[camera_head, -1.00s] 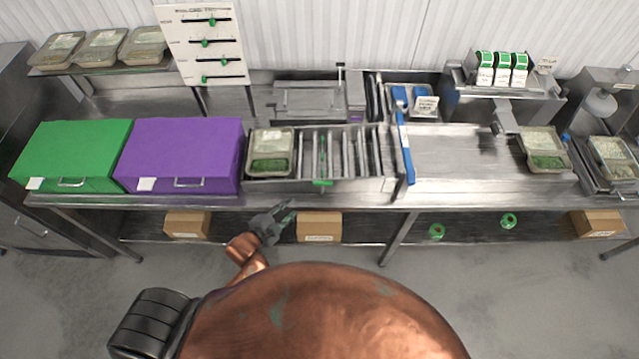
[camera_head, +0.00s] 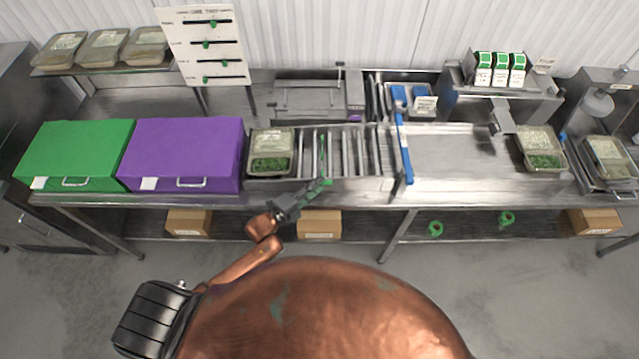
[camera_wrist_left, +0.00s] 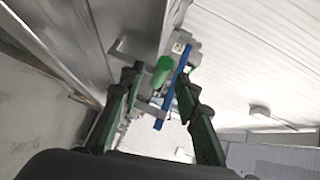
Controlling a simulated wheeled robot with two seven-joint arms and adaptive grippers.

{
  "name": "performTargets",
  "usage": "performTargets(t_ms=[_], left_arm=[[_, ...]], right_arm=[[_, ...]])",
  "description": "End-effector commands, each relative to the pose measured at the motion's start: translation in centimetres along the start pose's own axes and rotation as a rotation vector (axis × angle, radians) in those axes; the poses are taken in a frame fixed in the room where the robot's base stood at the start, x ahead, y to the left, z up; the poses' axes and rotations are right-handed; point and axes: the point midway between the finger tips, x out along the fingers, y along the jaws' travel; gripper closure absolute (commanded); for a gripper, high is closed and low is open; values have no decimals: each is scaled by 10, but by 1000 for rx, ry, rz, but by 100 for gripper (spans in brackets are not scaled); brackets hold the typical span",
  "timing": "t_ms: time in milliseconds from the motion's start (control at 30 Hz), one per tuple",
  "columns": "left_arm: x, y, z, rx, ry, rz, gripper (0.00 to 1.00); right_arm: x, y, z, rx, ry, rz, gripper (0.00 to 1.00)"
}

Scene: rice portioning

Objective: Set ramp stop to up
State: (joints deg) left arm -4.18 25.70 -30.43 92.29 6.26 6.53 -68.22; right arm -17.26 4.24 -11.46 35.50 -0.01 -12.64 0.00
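A green handle (camera_head: 326,182), which appears to belong to the ramp stop, sticks out at the front edge of the roller ramp (camera_head: 345,152). A thin green bar (camera_head: 322,150) lies among the rollers behind it. My left gripper (camera_head: 312,189) is at the front edge, close to the handle on its left. In the left wrist view my left gripper (camera_wrist_left: 157,88) has its dark green fingers spread, with the green handle (camera_wrist_left: 161,72) showing between them or just beyond. I cannot tell whether they touch it. My right gripper is not in view.
A tray of green food (camera_head: 270,163) sits on the ramp's left end. A purple box (camera_head: 190,150) and a green box (camera_head: 80,150) stand left of it. A blue bar (camera_head: 404,150) stands right of the ramp, beside a bare steel surface (camera_head: 455,155).

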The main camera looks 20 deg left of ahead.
Motion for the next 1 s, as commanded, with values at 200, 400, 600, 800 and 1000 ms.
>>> performTargets(t_ms=[200, 400, 600, 800, 1000], left_arm=[[14, 1, 0, -1, 0, 2, 70], [14, 1, 0, -1, 0, 2, 70], [14, 1, 0, -1, 0, 2, 81], [14, 1, 0, -1, 0, 2, 95], [14, 1, 0, -1, -1, 2, 100]], right_arm=[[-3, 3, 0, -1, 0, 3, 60], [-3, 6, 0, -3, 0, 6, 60], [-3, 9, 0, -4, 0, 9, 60], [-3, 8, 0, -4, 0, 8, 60], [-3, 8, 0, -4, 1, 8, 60]])
